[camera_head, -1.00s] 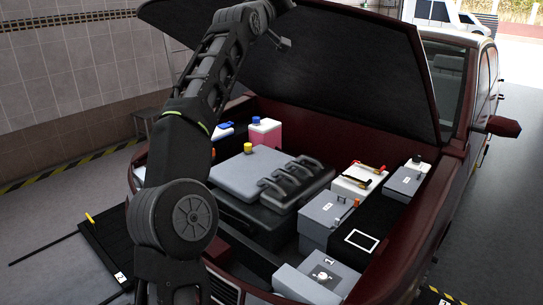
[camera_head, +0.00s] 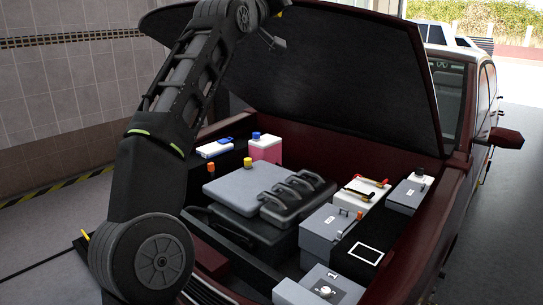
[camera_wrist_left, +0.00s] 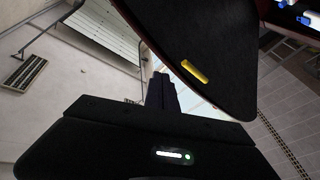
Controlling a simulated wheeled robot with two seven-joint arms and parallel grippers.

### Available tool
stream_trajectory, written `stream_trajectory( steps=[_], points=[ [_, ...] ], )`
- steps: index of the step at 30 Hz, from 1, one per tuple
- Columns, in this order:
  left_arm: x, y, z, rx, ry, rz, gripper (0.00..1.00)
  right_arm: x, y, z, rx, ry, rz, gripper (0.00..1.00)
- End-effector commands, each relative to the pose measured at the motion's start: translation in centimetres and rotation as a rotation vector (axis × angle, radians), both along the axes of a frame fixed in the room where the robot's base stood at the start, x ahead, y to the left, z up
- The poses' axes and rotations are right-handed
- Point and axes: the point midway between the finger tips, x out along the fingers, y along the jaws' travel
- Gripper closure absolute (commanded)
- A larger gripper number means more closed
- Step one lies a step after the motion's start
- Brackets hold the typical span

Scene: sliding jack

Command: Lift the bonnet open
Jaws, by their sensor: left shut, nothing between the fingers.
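The bonnet (camera_head: 330,82) of the dark red car stands raised, its black underside facing me in the head view. My left arm reaches up from the left, in front of the bonnet's left part. My left gripper (camera_head: 274,41) is high against the bonnet, partly hidden by the arm. In the left wrist view my left gripper (camera_wrist_left: 162,92) is shut and empty, with the dark bonnet panel (camera_wrist_left: 215,50) just beyond and to its right. A yellow handle (camera_wrist_left: 194,72) shows on that panel. I cannot tell whether the fingers touch the bonnet. My right gripper is out of view.
The open engine bay holds a grey engine cover (camera_head: 250,188), a pink bottle (camera_head: 265,150), a battery with red and black terminals (camera_head: 362,192) and grey boxes (camera_head: 330,228). A tiled wall (camera_head: 75,90) stands at the left. Open floor lies right of the car.

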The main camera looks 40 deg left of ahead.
Motion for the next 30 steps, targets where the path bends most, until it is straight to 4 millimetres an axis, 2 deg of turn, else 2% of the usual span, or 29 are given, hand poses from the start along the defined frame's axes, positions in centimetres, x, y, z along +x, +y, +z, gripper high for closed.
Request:
stream_trajectory(
  steps=[3,12,30],
  points=[
    [-1.2,-0.6,-0.6,-0.001,-0.002,-0.002,1.00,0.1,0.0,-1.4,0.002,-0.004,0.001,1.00],
    [-3.7,-1.8,-0.9,-0.001,0.000,0.000,1.00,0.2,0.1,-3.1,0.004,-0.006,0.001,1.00],
    [-3.9,-1.8,-0.7,-0.001,0.000,0.001,1.00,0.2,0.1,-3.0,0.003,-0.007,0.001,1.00]
  ],
)
